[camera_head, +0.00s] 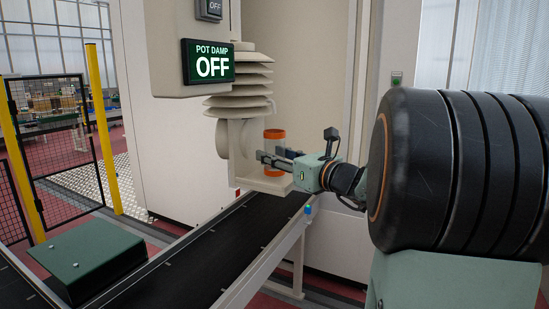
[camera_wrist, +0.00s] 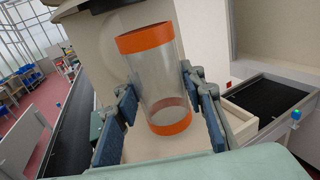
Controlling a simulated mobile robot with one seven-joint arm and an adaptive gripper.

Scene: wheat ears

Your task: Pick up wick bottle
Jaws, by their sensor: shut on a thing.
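The wick bottle is a clear cylinder with an orange band at top and bottom. In the head view its orange top (camera_head: 274,134) shows above my gripper (camera_head: 276,159), whose fingers cover part of its middle. In the wrist view the bottle (camera_wrist: 160,72) stands between the two blue-padded fingers of my gripper (camera_wrist: 157,98), one on each side. My gripper is shut on the bottle. The bottle is at a small cream shelf (camera_head: 264,183) under the louvred housing; I cannot tell whether its base touches the shelf.
The cream louvred housing (camera_head: 241,83) stands just behind and left of the bottle. A sign reading "POT DAMP OFF" (camera_head: 208,62) hangs at upper left. A black conveyor (camera_head: 215,245) runs below the shelf. A green box (camera_head: 87,258) sits by the belt at lower left.

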